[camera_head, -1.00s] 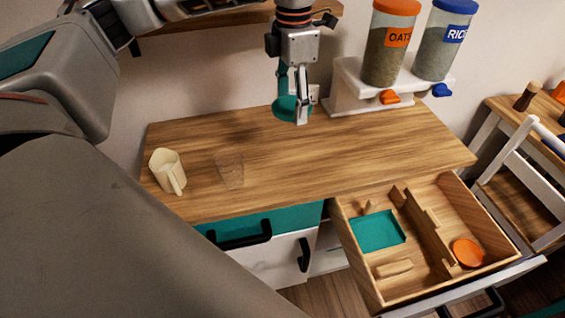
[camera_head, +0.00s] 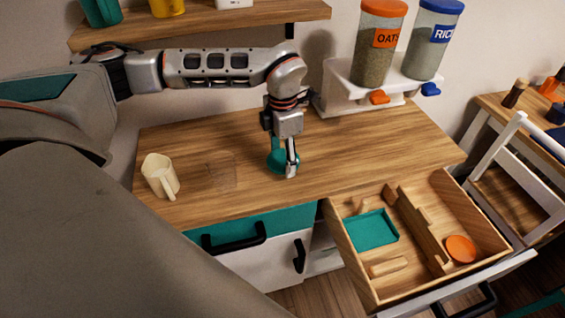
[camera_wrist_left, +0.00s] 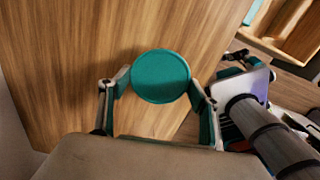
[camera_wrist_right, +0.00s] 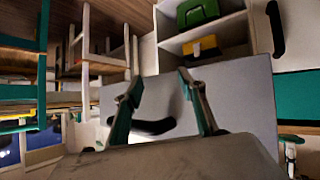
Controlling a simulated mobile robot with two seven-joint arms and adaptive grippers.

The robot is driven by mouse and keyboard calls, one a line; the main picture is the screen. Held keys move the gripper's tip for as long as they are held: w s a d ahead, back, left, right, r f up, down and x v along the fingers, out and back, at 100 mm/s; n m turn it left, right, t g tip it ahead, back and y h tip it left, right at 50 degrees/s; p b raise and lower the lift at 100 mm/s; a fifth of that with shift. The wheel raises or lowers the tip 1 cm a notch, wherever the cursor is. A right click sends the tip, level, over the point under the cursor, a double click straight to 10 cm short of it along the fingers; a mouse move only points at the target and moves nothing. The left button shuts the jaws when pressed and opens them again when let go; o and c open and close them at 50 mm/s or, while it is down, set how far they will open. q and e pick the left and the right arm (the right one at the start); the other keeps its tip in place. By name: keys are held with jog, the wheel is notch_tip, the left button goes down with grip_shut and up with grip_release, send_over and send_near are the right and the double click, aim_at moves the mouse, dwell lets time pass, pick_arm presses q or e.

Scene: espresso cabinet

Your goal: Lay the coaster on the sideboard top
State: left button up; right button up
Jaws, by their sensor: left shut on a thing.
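The coaster, a round teal disc (camera_head: 276,160), is held in my left gripper (camera_head: 285,168) low over the middle of the wooden sideboard top (camera_head: 355,150). In the left wrist view the coaster (camera_wrist_left: 161,77) sits between the fingertips of my left gripper (camera_wrist_left: 160,88), with wood grain beyond it. I cannot tell whether its edge touches the wood. My right gripper (camera_wrist_right: 155,88) shows only in the right wrist view, with its fingers apart and nothing between them. A dark handle lies beyond it.
A cream mug (camera_head: 160,177) and a clear glass (camera_head: 221,176) stand left of the gripper. A dispenser stand (camera_head: 350,100) is at the back. An open drawer (camera_head: 350,262) at the front right holds a teal tray (camera_head: 371,230) and an orange disc (camera_head: 460,248). The sideboard's right side is clear.

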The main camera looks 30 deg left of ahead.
aim_at(283, 160)
pick_arm(q)
notch_tip(283, 160, down, 3)
jog(key=shift+r, duration=0.2)
jog(key=shift+f, duration=0.15)
jog(key=shift+f, duration=0.2)
jog(key=o, duration=1.2)
jog(key=shift+c, duration=0.2)
jog(key=shift+r, duration=0.1)
jog(key=shift+r, duration=0.2)
notch_tip(283, 160, up, 12)
jog(key=shift+b, duration=0.4)
